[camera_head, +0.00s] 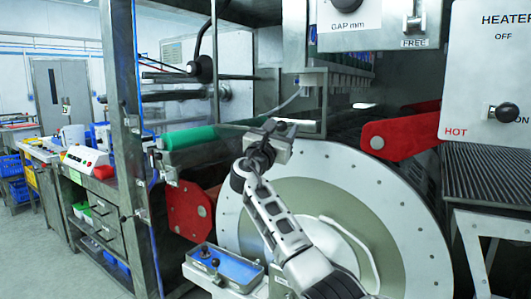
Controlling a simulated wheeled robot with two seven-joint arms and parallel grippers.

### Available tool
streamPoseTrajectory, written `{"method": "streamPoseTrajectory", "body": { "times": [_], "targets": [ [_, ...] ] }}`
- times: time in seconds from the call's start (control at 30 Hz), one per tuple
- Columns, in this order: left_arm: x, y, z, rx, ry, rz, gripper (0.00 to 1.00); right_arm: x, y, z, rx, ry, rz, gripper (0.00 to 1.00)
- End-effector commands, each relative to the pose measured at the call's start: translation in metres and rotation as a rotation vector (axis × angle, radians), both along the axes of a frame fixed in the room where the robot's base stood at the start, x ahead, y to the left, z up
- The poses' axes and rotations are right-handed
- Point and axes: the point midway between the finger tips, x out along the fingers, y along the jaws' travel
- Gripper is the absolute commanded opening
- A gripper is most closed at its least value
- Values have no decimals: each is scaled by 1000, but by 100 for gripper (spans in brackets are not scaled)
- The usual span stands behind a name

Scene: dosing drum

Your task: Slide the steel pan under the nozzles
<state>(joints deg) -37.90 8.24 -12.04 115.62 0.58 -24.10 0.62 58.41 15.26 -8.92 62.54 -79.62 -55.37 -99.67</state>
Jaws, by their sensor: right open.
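A row of nozzles (345,58) with blue parts hangs under a grey housing at the upper middle. I cannot pick out the steel pan with certainty; a flat grey metal edge (307,126) shows below the nozzles, just behind my right gripper. My right gripper (280,128) is open, raised in front of the top of the big drum, left of and below the nozzles. Its forearm covers part of the drum face. Whether it touches the grey edge cannot be told. My left gripper is out of view.
The large white drum (405,225) fills the lower middle. Red brackets (400,133) flank it, and a green roller (188,137) lies to the left. A blue-topped box (238,268) stands low in front. A heater panel (490,75) and ribbed shelf (490,165) crowd the right.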

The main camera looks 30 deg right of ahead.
Motion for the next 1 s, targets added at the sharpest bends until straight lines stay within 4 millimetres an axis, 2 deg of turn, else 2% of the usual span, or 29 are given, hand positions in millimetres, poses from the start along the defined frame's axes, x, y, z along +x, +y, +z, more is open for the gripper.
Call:
{"method": "streamPoseTrajectory", "body": {
  "times": [0.03, 0.2, 0.5, 0.7, 1.0],
  "targets": [
    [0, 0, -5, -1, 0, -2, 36, -5, 12, -9, 1, -1, 5, 51],
    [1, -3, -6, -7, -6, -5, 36, -25, 47, -25, 1, 0, 4, 51],
    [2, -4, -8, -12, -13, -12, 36, -51, 91, -44, 1, 0, -1, 51],
    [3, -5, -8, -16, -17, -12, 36, -57, 100, -48, 1, 1, -2, 51],
    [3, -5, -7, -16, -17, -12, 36, -57, 101, -48, 0, 1, -3, 51]
  ]
}}
